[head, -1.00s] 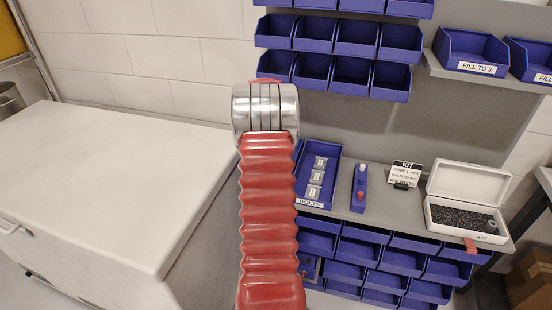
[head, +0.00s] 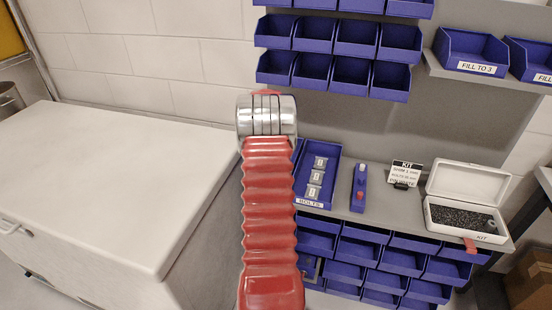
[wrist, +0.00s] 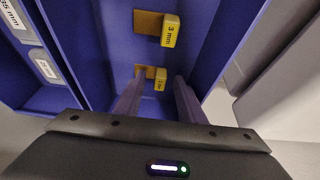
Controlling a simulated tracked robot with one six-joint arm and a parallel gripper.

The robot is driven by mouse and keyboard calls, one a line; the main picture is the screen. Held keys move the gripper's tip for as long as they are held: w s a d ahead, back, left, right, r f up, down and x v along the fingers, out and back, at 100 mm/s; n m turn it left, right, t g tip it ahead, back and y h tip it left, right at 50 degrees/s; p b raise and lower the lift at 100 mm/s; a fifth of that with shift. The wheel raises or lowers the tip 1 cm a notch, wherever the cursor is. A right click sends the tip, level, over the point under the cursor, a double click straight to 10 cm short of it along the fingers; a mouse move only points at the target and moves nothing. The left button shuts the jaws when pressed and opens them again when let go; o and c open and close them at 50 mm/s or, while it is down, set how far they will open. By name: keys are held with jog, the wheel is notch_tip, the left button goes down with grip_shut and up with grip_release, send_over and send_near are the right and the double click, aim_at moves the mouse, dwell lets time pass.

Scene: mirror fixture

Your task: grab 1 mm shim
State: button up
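In the wrist view, a blue tray (wrist: 100,45) holds two brown pieces with yellow labelled tags. The upper tag (wrist: 171,31) reads 3 mm. The lower tag (wrist: 160,79) is too small to read surely, so I cannot tell whether it is the 1 mm shim. My gripper (wrist: 160,76) is open, its two fingers apart and reaching into the tray on either side of the lower tag. I cannot tell whether they touch it. In the head view my red arm hides the gripper and this tray.
A blue bolts tray (head: 298,185) with grey labelled compartments sits beside my arm on the shelf. Right of it are a small blue holder (head: 359,188), a kit card (head: 404,173) and an open white kit box (head: 430,215) with dark foam. Blue bins hang above and below.

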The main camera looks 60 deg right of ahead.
jog(key=shift+c, duration=0.4)
grip_shut()
